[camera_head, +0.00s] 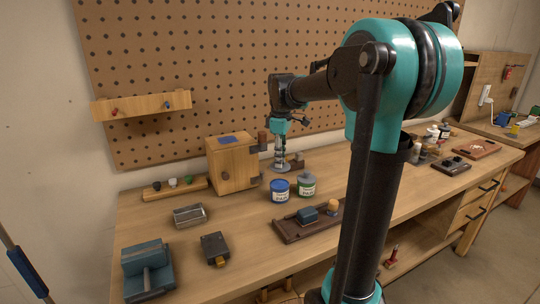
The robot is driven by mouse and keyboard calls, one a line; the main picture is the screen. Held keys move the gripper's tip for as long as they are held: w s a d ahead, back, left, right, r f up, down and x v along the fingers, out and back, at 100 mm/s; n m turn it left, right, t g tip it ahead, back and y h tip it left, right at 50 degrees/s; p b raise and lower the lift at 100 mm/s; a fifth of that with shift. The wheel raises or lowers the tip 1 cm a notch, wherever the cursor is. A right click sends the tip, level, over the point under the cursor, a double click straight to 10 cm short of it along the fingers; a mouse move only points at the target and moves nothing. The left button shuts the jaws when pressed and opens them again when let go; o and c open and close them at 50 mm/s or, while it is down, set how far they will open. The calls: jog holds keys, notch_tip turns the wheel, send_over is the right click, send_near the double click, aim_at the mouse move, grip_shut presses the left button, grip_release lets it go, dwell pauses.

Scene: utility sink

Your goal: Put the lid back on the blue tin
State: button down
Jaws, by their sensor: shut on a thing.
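The blue tin (280,192) with a pale label stands upright on the workbench, left of a green-and-white tin with a grey top. My gripper (281,159) points down above and slightly behind the blue tin in the picture. It is shut on a small, flat grey piece, which looks like the lid (281,167). The lid appears apart from the tin, but the exact gap is hard to judge. The inside of the tin is not clear at this size.
The green-and-white tin (307,185) stands close on the right. A wooden cabinet (234,163) stands behind left. A dark tray (300,224) with a blue block lies in front. A metal box (189,216) lies left. Some bench surface between them is clear.

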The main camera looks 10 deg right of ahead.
aim_at(280, 183)
jog(key=shift+f, duration=3.15)
jog(key=shift+f, duration=0.2)
jog(key=c, duration=0.8)
grip_release()
jog(key=shift+r, duration=3.5)
jog(key=shift+c, duration=0.6)
grip_shut()
